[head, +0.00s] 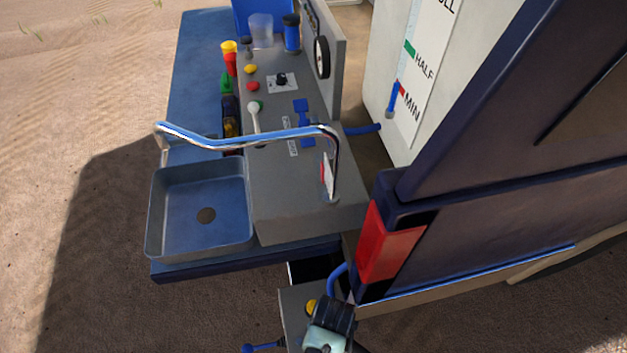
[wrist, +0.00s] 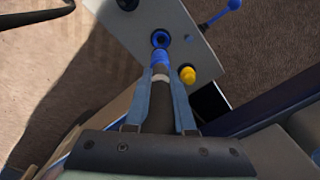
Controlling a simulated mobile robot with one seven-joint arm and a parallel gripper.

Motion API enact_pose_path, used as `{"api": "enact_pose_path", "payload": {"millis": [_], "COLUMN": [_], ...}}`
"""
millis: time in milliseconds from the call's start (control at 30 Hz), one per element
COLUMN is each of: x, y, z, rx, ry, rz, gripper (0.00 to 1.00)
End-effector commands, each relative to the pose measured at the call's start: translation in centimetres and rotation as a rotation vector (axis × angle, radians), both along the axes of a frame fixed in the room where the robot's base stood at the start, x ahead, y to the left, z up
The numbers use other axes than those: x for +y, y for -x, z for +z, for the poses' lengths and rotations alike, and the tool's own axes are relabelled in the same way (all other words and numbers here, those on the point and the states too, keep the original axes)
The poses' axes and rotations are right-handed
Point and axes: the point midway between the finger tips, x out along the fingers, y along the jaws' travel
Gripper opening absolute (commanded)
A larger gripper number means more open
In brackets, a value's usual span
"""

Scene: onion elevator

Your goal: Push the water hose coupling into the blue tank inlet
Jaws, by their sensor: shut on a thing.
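My gripper (wrist: 162,82) is shut on the water hose coupling (wrist: 160,60), a blue piece with a pale ring behind it, between the two fingers in the wrist view. The blue tank inlet (wrist: 160,39) is a round blue ring with a dark hole on a grey panel (wrist: 138,22). The coupling points at the inlet and its front end appears right at the ring's near edge. I cannot tell whether it touches or has entered. In the head view my gripper (head: 326,338) is at the bottom edge, and it hides the coupling and inlet.
A yellow knob (wrist: 187,75) sits right of the inlet, and a blue-handled lever (wrist: 222,12) is at the panel's upper right. In the head view a sink (head: 170,190) with a chrome tap (head: 230,143) stands left, and the dark vehicle body (head: 480,220) with a red lamp (head: 388,245) right.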

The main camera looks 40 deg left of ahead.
Motion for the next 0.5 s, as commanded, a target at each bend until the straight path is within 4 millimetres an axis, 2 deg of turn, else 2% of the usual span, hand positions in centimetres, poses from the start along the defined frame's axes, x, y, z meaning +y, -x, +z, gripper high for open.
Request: {"api": "enact_pose_path", "payload": {"millis": [267, 500], "x": [0.0, 0.0], "y": [0.1, 0.1], "z": [-0.9, -3.0], "rx": [-0.001, -0.001], "ry": [0.0, 0.0], "rz": [0.001, 0.002], "gripper": [0.0, 0.0]}}
